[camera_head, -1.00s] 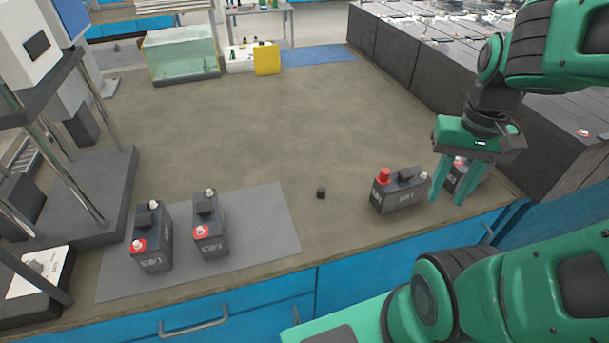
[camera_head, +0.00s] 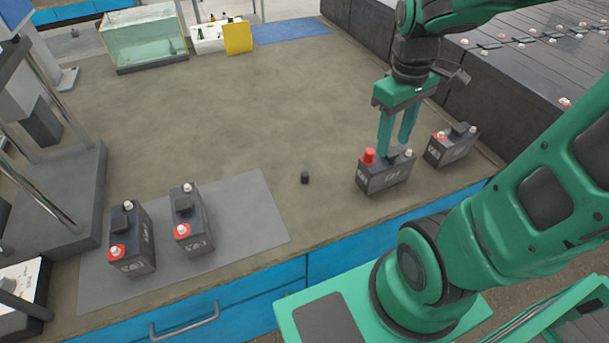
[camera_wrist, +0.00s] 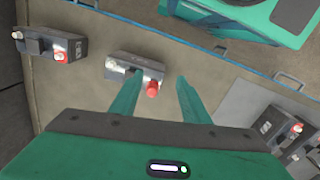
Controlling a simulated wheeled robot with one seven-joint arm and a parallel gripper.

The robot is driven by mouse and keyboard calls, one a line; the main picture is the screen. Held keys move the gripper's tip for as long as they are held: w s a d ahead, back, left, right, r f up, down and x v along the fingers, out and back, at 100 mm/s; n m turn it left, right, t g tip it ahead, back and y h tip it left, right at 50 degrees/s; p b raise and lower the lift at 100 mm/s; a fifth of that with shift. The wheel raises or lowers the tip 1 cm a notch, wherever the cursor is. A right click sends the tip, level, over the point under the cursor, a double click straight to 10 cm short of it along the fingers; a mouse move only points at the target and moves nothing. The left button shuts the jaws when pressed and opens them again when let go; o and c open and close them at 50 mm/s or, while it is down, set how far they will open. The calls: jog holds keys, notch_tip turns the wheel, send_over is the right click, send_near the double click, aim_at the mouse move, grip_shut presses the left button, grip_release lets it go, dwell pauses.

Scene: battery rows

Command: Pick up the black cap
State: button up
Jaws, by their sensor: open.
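The small black cap (camera_head: 305,177) stands on the table in the head view, left of the battery with a red cap (camera_head: 386,176). I cannot make the black cap out in the wrist view. My gripper (camera_head: 396,150) is open and empty, with its fingers pointing down over or just behind the red-capped battery, to the right of the black cap. In the wrist view the fingers (camera_wrist: 160,95) are spread apart, and the red-capped battery (camera_wrist: 125,72) lies beyond them.
Another battery (camera_head: 450,148) stands at the right. Two batteries (camera_head: 132,240) (camera_head: 191,222) stand on a grey mat (camera_head: 250,215) at the left. The table's middle (camera_head: 240,120) is clear.

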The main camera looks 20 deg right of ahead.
jog(key=w+a+f+n, duration=0.3)
jog(key=w+a+n, duration=0.2)
jog(key=w+n, duration=0.2)
jog(key=n, duration=0.9)
send_over(305, 173)
jog(key=shift+y, duration=0.3)
notch_tip(305, 173, down, 11)
jog(key=shift+s+a+r, duration=0.15)
jog(key=shift+f, duration=2.85)
jog(key=shift+w, duration=0.2)
grip_shut()
